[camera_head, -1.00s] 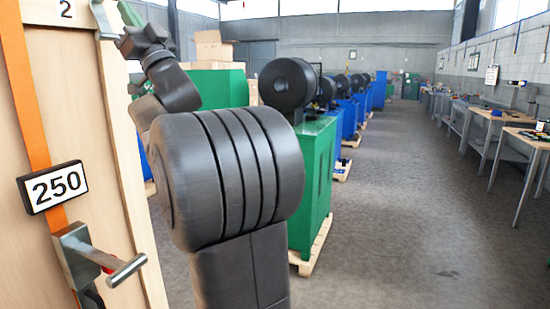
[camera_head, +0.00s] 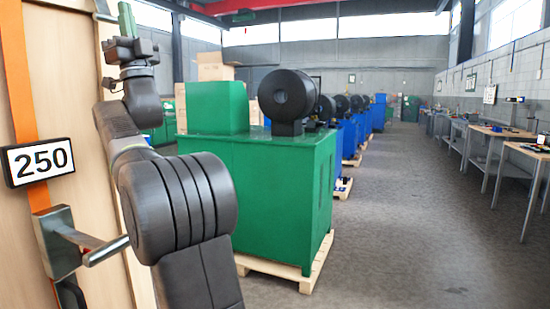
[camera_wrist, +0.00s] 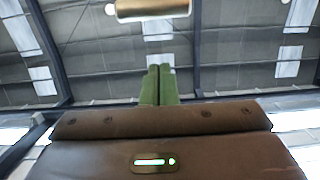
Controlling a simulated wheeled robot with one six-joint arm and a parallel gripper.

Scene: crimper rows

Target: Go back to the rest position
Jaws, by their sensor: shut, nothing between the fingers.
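In the wrist view my gripper (camera_wrist: 160,70) shows two green fingers lying side by side. They are shut with nothing between them. Beyond them is only the roof of the hall, so the gripper points upward. In the head view my arm is folded up at the left, with its wrist end high in front of the wooden panel. No object is held.
A green machine (camera_head: 270,185) on a pallet (camera_head: 285,272) is just beyond my arm. Workbenches (camera_head: 525,150) line the right wall. The aisle floor between is clear.

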